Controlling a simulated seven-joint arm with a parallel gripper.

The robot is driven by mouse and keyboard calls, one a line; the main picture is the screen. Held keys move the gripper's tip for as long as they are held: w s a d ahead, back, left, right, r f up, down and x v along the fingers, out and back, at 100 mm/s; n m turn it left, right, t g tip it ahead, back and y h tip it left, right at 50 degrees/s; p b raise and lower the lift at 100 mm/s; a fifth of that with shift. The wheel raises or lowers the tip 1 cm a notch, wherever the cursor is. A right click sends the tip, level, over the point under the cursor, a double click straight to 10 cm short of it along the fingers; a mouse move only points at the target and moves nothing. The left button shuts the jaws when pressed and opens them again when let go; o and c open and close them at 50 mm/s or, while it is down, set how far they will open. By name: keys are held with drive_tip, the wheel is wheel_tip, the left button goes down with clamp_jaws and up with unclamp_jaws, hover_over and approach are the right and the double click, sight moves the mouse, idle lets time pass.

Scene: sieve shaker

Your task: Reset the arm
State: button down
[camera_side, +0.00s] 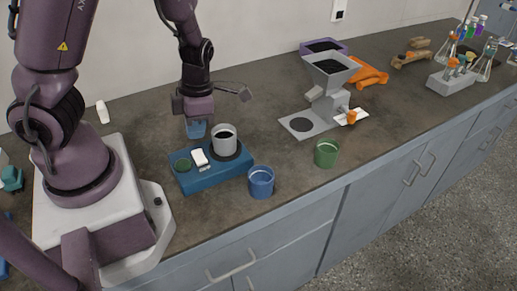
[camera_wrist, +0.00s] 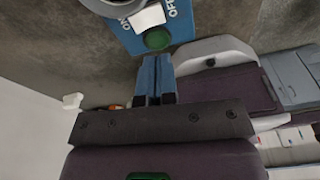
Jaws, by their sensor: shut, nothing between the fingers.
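My gripper (camera_side: 196,131) points down behind the blue sieve shaker (camera_side: 213,176) in the side view. Its blue fingers (camera_wrist: 155,75) are together with nothing between them in the wrist view. The shaker carries a grey cup (camera_side: 224,143) with dark contents, a white switch (camera_side: 200,158) and a green button (camera_side: 182,165). The wrist view shows the shaker's switch (camera_wrist: 149,18) and green button (camera_wrist: 157,38) just beyond my fingertips. The fingertips look apart from the shaker, though their height above the counter is hard to tell.
A blue cup (camera_side: 261,183) and a green cup (camera_side: 326,154) stand near the counter's front edge. A grey hopper machine (camera_side: 331,84) stands to the right, with a purple container (camera_side: 323,46) behind it. Flasks and a rack (camera_side: 451,80) sit at far right. Counter between hopper and shaker is clear.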

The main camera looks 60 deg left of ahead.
drive_tip(key=shift+s+m, duration=0.25)
drive_tip(key=shift+m, duration=0.95)
drive_tip(key=d+r+m+t+h, duration=0.1)
drive_tip(key=d+r+m, duration=0.25)
drive_tip(key=m, duration=0.75)
drive_tip(key=d+r+m+h, duration=0.1)
drive_tip(key=d+r+m, duration=0.3)
drive_tip(key=m, duration=0.7)
wheel_tip(320, 180, up, 15)
drive_tip(key=s+m+t+y, duration=0.2)
drive_tip(key=m+t, duration=0.4)
drive_tip(key=m, duration=0.4)
drive_tip(key=shift+a+r, duration=0.15)
drive_tip(key=shift+a, duration=0.2)
drive_tip(key=shift+s, duration=0.1)
